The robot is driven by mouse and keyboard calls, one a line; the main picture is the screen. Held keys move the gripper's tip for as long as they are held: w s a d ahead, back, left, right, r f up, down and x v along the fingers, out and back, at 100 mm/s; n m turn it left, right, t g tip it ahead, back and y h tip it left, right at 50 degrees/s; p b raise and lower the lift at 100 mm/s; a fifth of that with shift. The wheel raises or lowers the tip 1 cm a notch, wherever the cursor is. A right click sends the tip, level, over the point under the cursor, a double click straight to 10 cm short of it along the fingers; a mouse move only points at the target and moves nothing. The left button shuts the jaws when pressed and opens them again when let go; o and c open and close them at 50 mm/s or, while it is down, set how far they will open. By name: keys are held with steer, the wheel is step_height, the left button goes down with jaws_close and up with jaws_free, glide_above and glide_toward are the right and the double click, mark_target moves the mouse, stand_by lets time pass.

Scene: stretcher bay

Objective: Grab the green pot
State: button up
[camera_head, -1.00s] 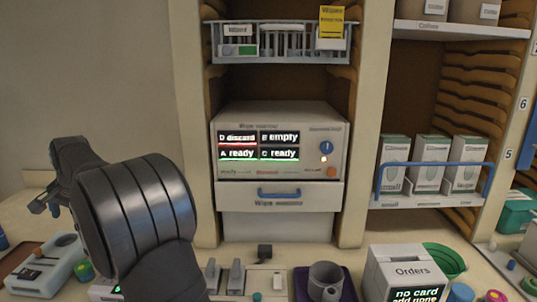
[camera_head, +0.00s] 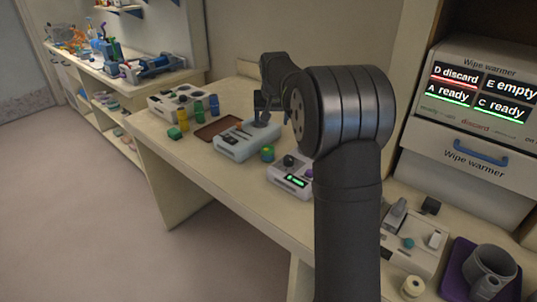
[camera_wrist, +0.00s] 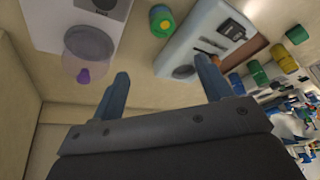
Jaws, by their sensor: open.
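A small green pot with a yellow top spot (camera_head: 267,153) stands on the bench between the pale blue tray device and the white box with a green display. In the wrist view the same pot (camera_wrist: 162,20) is at the top, beyond the gap between my fingers and apart from them. Other small green containers are a green block-like one (camera_head: 174,132) and a green cylinder (camera_head: 199,108) farther left. My gripper (camera_wrist: 163,70) is open with nothing between its fingers. In the head view it hangs over the bench near the pale blue device, partly behind my arm.
The pale blue device (camera_head: 247,139) and the white display box (camera_head: 291,175) flank the pot closely. A clear domed container with a purple tip (camera_wrist: 88,50) is left in the wrist view. A brown mat (camera_head: 215,127) lies farther along. Open floor is at left.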

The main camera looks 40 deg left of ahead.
glide_toward(268, 148)
steer(key=shift+n, duration=0.3)
steer(key=x, duration=0.5)
steer(key=shift+w, duration=0.25)
steer(key=x, duration=0.5)
steer(key=shift+s+f, duration=0.15)
steer(key=shift+s, duration=0.15)
steer(key=c, duration=1.1)
